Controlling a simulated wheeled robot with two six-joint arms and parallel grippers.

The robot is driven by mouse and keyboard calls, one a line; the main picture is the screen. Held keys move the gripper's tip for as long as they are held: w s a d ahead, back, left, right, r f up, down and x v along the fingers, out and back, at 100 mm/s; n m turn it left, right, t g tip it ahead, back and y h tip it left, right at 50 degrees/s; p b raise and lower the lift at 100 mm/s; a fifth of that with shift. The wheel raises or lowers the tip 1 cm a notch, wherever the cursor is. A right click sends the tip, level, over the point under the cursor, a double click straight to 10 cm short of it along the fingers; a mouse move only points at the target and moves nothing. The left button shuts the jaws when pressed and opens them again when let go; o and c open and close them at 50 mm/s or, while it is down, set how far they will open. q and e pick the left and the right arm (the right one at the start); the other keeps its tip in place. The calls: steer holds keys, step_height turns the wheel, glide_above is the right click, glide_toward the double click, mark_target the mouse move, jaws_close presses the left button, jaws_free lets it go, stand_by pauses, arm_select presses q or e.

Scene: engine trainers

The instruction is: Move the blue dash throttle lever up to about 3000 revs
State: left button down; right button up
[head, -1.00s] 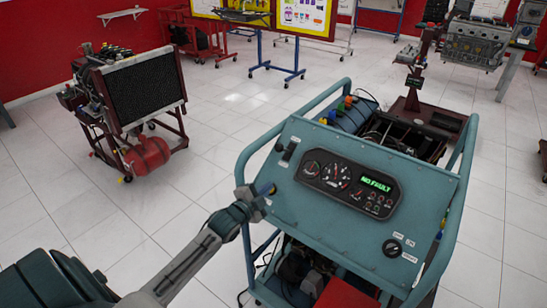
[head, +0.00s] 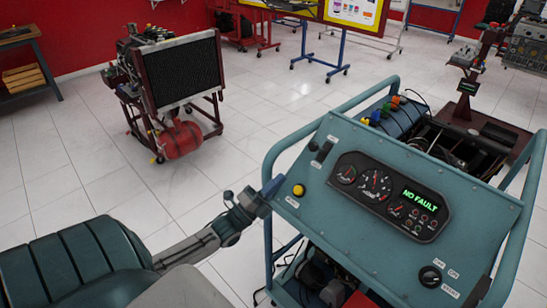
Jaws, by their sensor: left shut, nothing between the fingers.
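The blue throttle lever (head: 273,185) sticks up at the left edge of the sloped teal dash panel (head: 318,205), left of a yellow button (head: 298,190). My left gripper (head: 262,199) is shut and empty. Its tip is right at the lever's lower part in the picture; I cannot tell if it touches, and it hides the lever's base. The round gauges (head: 375,184) sit in a black cluster beside a green display (head: 421,199) reading "NO FAULT". The rev needle is too small to read exactly. My right gripper is not in view.
A tubular teal frame (head: 300,128) surrounds the panel. A black switch (head: 322,152) sits at the panel's upper left and a black rotary knob (head: 430,276) at its lower right. A radiator engine stand (head: 183,72) is at the back left. The tiled floor between is clear.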

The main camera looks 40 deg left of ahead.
arm_select(q)
steer(key=p+x, duration=0.2)
steer(key=x, duration=0.7)
steer(key=shift+w, duration=0.35)
steer(key=shift+r, duration=0.15)
steer(key=r+p, duration=0.1)
steer(key=w+r+g+p, duration=0.1)
steer(key=r+p, duration=0.1)
steer(key=shift+w+d, duration=0.1)
steer(key=shift+w, duration=0.1)
